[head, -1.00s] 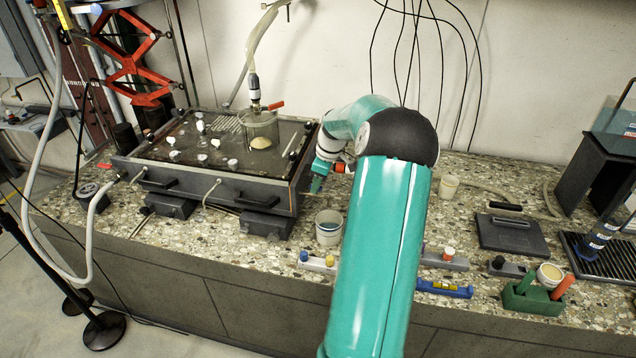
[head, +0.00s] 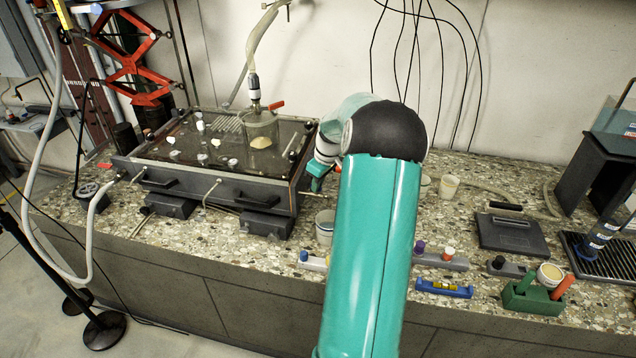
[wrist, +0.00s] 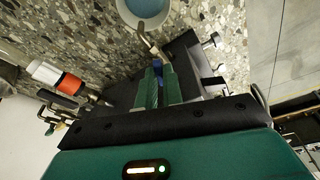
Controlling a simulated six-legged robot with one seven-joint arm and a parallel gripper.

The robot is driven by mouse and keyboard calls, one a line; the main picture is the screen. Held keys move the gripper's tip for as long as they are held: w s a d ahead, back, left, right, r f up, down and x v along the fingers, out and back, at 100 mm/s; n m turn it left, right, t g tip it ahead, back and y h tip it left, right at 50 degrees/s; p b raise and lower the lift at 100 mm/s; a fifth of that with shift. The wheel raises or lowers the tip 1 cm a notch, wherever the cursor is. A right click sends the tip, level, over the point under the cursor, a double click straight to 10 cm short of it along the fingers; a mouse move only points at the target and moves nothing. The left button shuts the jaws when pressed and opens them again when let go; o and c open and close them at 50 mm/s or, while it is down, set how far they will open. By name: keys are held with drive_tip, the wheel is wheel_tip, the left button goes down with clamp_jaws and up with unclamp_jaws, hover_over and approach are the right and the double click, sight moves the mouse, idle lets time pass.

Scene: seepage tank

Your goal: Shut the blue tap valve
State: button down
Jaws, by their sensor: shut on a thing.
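The dark tank (head: 215,183) stands on the speckled bench, left of my arm. My gripper (wrist: 157,80) is at the tank's right end, low at its side; in the head view my teal arm hides most of it. In the wrist view its green fingers are shut on the small blue tap handle (wrist: 157,67). A brass spout (wrist: 147,38) shows just beyond the fingertips, toward a white cup with a blue inside (wrist: 145,8). The tap's exact angle is hard to tell. The cup (head: 324,228) is partly hidden behind my arm in the head view.
A white fitting with an orange band (wrist: 68,83) is close left of my fingers in the wrist view. A glass cylinder (head: 262,130) with a red-handled fitting stands on the tank. Grey blocks, a blue level (head: 444,288) and a green holder (head: 533,298) lie right of my arm.

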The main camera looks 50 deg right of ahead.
drive_tip(key=m, duration=0.3)
drive_tip(key=shift+a+h, duration=0.1)
drive_tip(key=shift+h, duration=0.3)
drive_tip(key=shift+m, duration=0.3)
drive_tip(key=m, duration=0.2)
drive_tip(key=shift+w+a+m+h, duration=0.15)
drive_tip(key=shift+m+h, duration=0.15)
drive_tip(key=shift+m, duration=0.3)
drive_tip(key=shift+m+g+h, duration=0.4)
drive_tip(key=shift+m+g, duration=0.1)
drive_tip(key=shift+m, duration=1.3)
